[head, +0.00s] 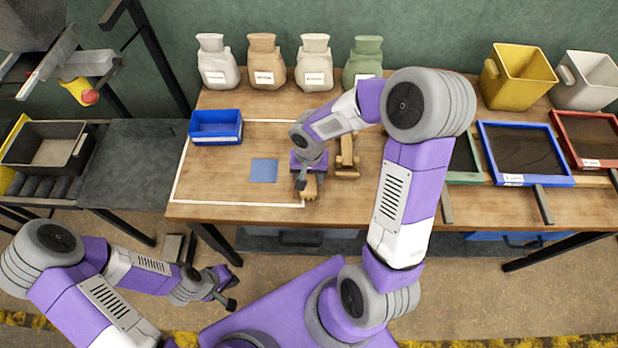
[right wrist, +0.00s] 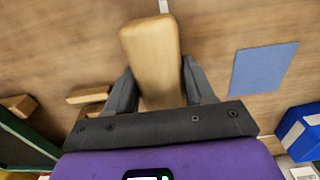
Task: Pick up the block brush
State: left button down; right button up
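The block brush (right wrist: 152,55) is a pale wooden block with rounded corners. In the right wrist view it lies between the two dark fingers of my right gripper (right wrist: 160,82), which sit flush against both sides. In the head view the brush (head: 311,189) is partly hidden under my right gripper (head: 306,179), at the front right corner of the white outline on the table. I cannot tell whether it is clear of the tabletop; its underside is hidden. My left gripper (head: 229,292) hangs low in front of the table, away from the brush; its fingers look apart and empty.
A wooden tool (head: 347,160) lies just right of the brush. A blue mat (head: 264,171) and a blue bin (head: 216,126) are to the left. Several sacks (head: 314,65) stand behind. Framed trays (head: 520,155) fill the right side. The table inside the white outline is mostly clear.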

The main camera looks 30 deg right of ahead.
jog(key=c, duration=0.6)
jog(key=shift+o, duration=0.2)
notch_tip(320, 180, up, 10)
jog(key=p, duration=0.2)
jog(key=shift+p, duration=0.4)
